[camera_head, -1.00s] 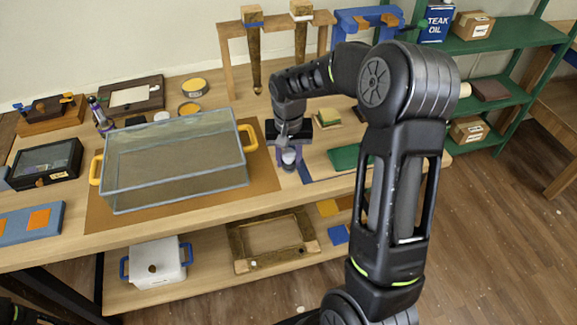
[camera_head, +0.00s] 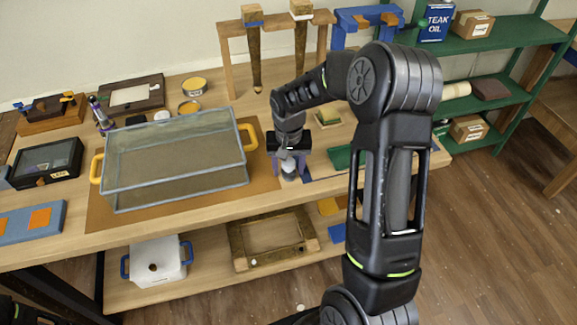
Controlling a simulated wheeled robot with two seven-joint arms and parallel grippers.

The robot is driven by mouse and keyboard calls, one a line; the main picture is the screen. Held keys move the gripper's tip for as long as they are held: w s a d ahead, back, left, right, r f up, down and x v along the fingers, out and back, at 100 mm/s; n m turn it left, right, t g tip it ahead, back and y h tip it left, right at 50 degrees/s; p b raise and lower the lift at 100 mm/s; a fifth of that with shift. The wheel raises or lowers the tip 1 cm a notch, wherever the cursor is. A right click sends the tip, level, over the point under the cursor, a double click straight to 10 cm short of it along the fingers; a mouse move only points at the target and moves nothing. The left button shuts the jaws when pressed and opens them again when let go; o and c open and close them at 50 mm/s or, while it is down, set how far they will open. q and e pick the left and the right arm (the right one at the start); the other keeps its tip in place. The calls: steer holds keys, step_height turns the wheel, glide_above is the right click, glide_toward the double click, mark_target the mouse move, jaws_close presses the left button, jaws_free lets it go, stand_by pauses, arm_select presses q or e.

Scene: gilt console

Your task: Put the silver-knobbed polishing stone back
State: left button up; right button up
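My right gripper (camera_head: 289,166) points down over the bench, just right of the clear tank's yellow handle. A small silver-grey rounded piece (camera_head: 289,171) shows at its purple fingertips. It looks like the knob of the polishing stone, but it is too small to be sure. The rest of the stone is not distinguishable, and whether the fingers grip the piece cannot be told. My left gripper is not in view; only a dark part of mine shows at the bottom left corner.
The clear tank (camera_head: 178,187) with yellow handles stands on a brown mat (camera_head: 97,213). A wooden rack (camera_head: 226,62) with hanging tools stands behind. A green block (camera_head: 341,157) lies right of the gripper. A lower shelf holds a wooden frame (camera_head: 240,262) and a white box (camera_head: 157,260).

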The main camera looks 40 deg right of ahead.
mark_target(289, 163)
steer(key=r, duration=0.8)
steer(key=r+b, duration=0.1)
steer(key=r, duration=0.3)
steer(key=shift+s+a+r, duration=0.2)
steer(key=shift+s, duration=0.15)
